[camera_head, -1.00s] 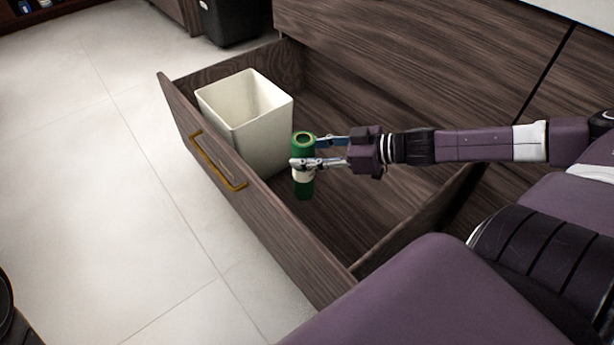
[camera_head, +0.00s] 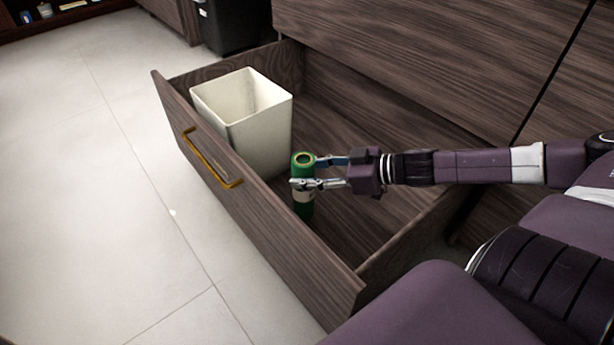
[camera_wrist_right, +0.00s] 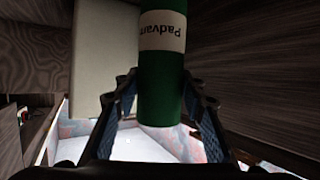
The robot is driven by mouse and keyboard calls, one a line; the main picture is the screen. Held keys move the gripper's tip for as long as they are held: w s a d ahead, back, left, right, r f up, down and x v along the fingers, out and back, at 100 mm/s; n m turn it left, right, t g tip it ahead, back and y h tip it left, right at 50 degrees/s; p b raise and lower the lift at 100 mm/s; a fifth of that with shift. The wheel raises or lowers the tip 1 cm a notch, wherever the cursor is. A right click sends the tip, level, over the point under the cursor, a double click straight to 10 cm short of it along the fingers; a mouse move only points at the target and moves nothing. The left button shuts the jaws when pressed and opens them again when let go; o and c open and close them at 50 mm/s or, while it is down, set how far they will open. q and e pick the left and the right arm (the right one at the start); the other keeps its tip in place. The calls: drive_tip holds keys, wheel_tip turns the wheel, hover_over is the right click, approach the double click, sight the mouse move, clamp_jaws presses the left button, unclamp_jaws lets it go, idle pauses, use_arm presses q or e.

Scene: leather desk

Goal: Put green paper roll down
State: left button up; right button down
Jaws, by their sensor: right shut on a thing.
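The green paper roll (camera_head: 303,204) is an upright green cylinder with a pale label band. It is inside the open wooden drawer (camera_head: 345,215), in front of the cream bin. My right gripper (camera_head: 304,172) is shut on the roll near its upper part. In the right wrist view the roll (camera_wrist_right: 161,90) stands between the two fingers of the gripper (camera_wrist_right: 160,105), with its printed label showing. I cannot tell whether the roll's lower end touches the drawer floor. My left gripper is not in view.
A cream square bin (camera_head: 250,125) stands in the far left part of the drawer, close to the roll. The drawer front (camera_head: 250,210) with a brass handle (camera_head: 208,160) is to the left. The drawer floor right of the roll is clear.

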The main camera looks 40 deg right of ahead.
drive_tip(key=shift+f+b, duration=0.5)
drive_tip(key=c, duration=1.2)
unclamp_jaws()
drive_tip(key=shift+c, duration=0.2)
